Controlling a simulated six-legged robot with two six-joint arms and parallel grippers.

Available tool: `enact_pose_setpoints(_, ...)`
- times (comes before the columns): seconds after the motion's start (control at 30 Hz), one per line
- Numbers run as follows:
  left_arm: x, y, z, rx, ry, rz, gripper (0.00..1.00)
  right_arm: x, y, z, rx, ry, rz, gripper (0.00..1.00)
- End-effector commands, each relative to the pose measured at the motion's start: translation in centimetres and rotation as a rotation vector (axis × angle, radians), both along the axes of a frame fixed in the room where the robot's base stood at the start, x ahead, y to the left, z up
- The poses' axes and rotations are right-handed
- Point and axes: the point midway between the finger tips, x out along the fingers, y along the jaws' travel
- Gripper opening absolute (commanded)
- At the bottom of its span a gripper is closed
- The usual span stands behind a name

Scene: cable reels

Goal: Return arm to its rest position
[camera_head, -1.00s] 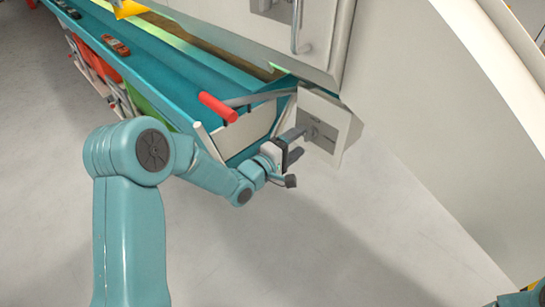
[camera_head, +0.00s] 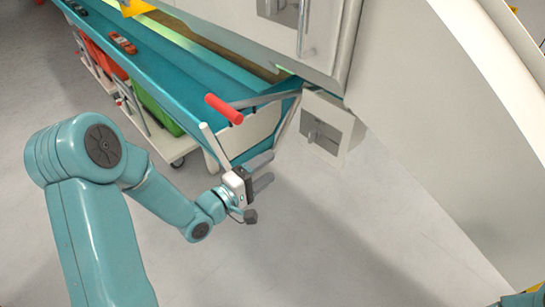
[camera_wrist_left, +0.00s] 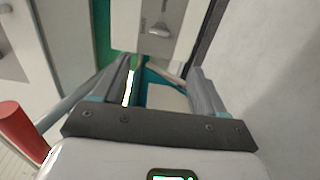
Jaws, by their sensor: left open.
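My left arm is teal and comes in from the left of the head view. Its gripper (camera_head: 266,170) is open and empty, with its two grey fingers apart and pointing right. It hangs in front of the teal bench's end, below and left of a pale box with a small grey lever (camera_head: 312,135), clear of that lever. In the left wrist view the open fingers (camera_wrist_left: 162,78) frame part of the teal structure, and the pale box with its lever (camera_wrist_left: 158,30) shows beyond them. Only a bit of my right arm shows in the bottom right corner; its gripper is out of view.
A red-handled bar (camera_head: 224,109) sticks out from the teal bench (camera_head: 190,75), close above my left gripper. Red and green bins (camera_head: 155,110) stand under the bench. A large pale machine wall (camera_head: 420,130) rises on the right. The grey floor (camera_head: 330,240) below is clear.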

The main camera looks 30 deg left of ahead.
Motion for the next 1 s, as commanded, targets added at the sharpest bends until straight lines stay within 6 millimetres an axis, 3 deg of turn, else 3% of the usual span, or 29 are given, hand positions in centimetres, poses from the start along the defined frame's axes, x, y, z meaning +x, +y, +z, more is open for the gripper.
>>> enact_pose_setpoints(0.17,0.0,-0.1,0.0,0.000,0.000,-0.002,0.72,0.0,0.0,0.0,0.000,0.000,0.000,0.00)
enact_pose_setpoints(0.27,0.1,-1.9,-0.6,-0.012,0.011,-0.042,0.72,0.0,0.0,0.0,0.000,0.000,0.000,0.00)
enact_pose_setpoints(0.37,-0.2,-6.3,-3.7,-0.057,0.097,-0.116,0.72,0.0,0.0,0.0,0.000,0.000,0.000,0.00)
enact_pose_setpoints(0.43,-1.1,-9.0,-8.3,-0.026,0.240,-0.131,0.72,0.0,0.0,0.0,0.000,0.000,0.000,0.00)
enact_pose_setpoints(0.53,-4.2,-11.8,-15.7,0.175,0.463,-0.179,0.72,0.0,0.0,0.0,0.000,0.000,0.000,0.00)
enact_pose_setpoints(0.6,-7.4,-12.8,-20.1,0.350,0.603,-0.252,0.72,0.0,0.0,0.0,0.000,0.000,0.000,0.00)
enact_pose_setpoints(0.7,-12.4,-13.2,-24.5,0.575,0.762,-0.403,0.72,0.0,0.0,0.0,0.000,0.000,0.000,0.00)
enact_pose_setpoints(0.8,-16.5,-12.9,-26.8,0.732,0.860,-0.565,0.72,0.0,0.0,0.0,0.000,0.000,0.000,0.00)
enact_pose_setpoints(1.0,-21.2,-12.4,-27.6,0.931,0.871,-0.876,0.72,0.0,0.0,0.0,0.000,0.000,0.000,0.00)
